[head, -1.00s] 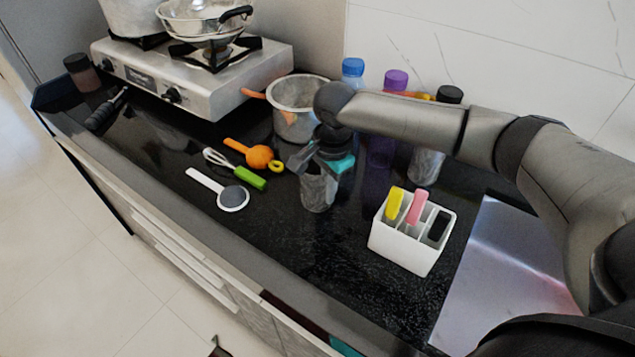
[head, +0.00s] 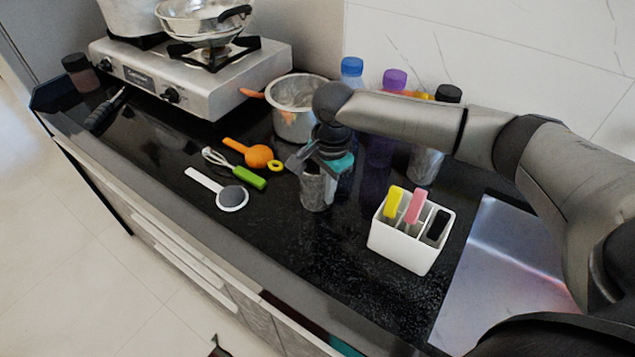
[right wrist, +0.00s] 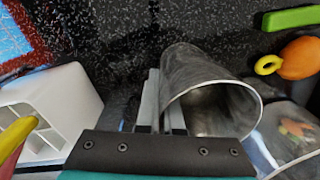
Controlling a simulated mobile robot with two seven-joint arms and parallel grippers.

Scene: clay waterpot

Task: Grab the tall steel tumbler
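The tall steel tumbler (head: 316,190) stands upright on the black counter near the middle of the head view. Its open mouth and grey wall show large in the right wrist view (right wrist: 205,75). My right gripper (head: 322,160) reaches down over the tumbler's rim and hides part of its top. In the right wrist view its two fingers (right wrist: 163,105) are close together at the rim's left edge, one outside the wall and one seemingly inside, pinching the wall. My left gripper is not in view.
A white divided holder (head: 400,245) with coloured handles stands to the right, before the sink (head: 510,260). Bottles (head: 394,80) and a steel pot (head: 292,122) stand behind. A whisk (head: 235,168), orange scoop (head: 255,155) and strainer (head: 228,195) lie left. The front counter is clear.

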